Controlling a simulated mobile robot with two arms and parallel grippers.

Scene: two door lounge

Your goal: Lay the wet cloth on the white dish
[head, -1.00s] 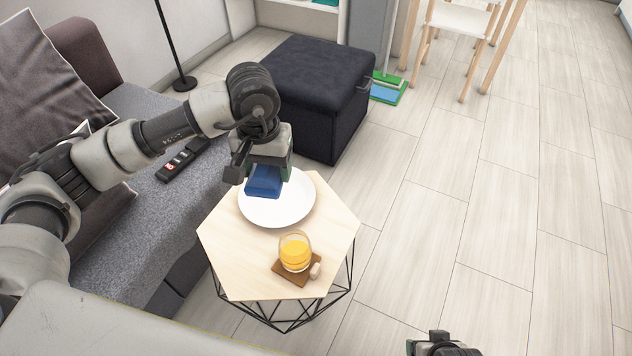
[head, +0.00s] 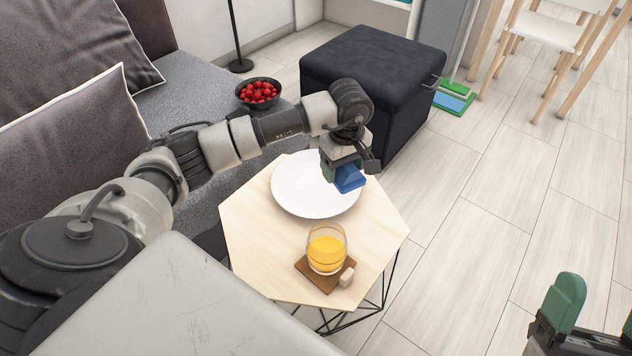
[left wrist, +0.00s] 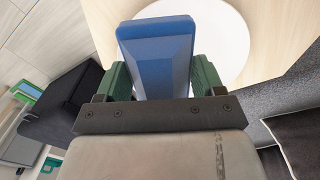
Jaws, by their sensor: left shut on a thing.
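The wet cloth (head: 349,178) looks like a stiff blue folded block. My left gripper (head: 343,167) is shut on it, and the cloth is also between the green fingers in the left wrist view (left wrist: 158,55). The white dish (head: 308,197) is a round plate on the wooden table. In the head view the cloth appears over the dish's right edge. It seems held above the dish, but the exact gap cannot be told. In the left wrist view the cloth hides part of the dish (left wrist: 225,50). My right gripper (head: 598,312) is open and empty at the lower right.
A dark ottoman (head: 375,75) stands behind, and a sofa with a bowl of red fruit (head: 259,93) is at left.

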